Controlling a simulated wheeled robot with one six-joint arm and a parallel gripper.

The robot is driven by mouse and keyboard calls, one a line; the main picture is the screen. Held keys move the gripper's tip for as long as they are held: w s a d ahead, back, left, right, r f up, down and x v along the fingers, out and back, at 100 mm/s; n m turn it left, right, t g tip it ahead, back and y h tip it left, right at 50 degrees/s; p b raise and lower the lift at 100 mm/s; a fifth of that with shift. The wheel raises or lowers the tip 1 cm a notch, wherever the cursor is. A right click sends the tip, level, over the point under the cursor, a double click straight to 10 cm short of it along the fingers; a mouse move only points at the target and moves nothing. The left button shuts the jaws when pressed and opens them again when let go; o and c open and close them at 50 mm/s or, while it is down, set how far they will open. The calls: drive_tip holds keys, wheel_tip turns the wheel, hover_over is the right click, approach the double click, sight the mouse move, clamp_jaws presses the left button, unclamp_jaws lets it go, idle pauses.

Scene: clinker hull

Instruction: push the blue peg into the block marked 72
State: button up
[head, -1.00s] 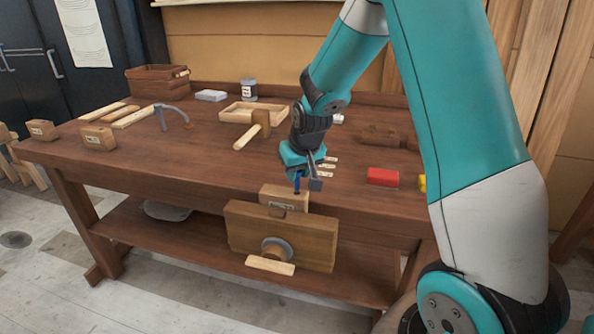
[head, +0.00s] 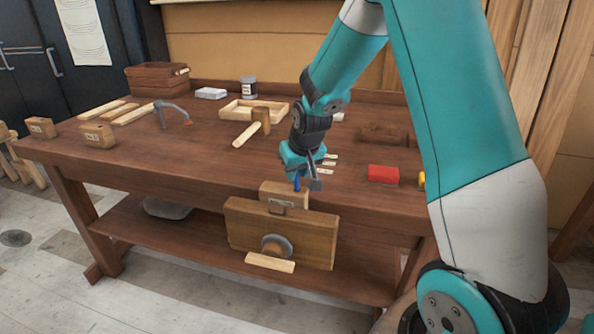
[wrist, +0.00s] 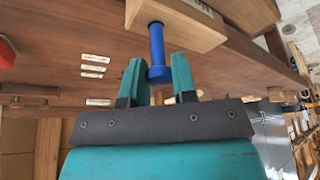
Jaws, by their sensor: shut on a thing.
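The blue peg (head: 297,184) stands upright over the top of a pale wooden block (head: 270,193). The block is held in the wooden vise at the bench's front; its label is too small to read. My gripper (head: 304,181) is shut on the peg from above. In the wrist view, the peg (wrist: 157,48) lies between the two teal fingers of my gripper (wrist: 158,80), with its wider end towards me. Its far end meets the dark hole in the block (wrist: 190,22); I cannot tell how deep it sits.
The vise jaw (head: 300,240) projects from the bench front. A red block (head: 383,174) lies right of my gripper. A mallet (head: 258,125) and a shallow wooden tray (head: 240,106) lie behind. Two labelled blocks (head: 97,135) (head: 41,127) stand at the left.

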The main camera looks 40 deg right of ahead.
drive_tip(key=shift+f+b, duration=0.6)
drive_tip(key=shift+f, duration=0.3)
drive_tip(key=o, duration=1)
drive_tip(key=shift+r, duration=0.1)
wheel_tip(320, 180, up, 8)
drive_tip(key=p, duration=0.6)
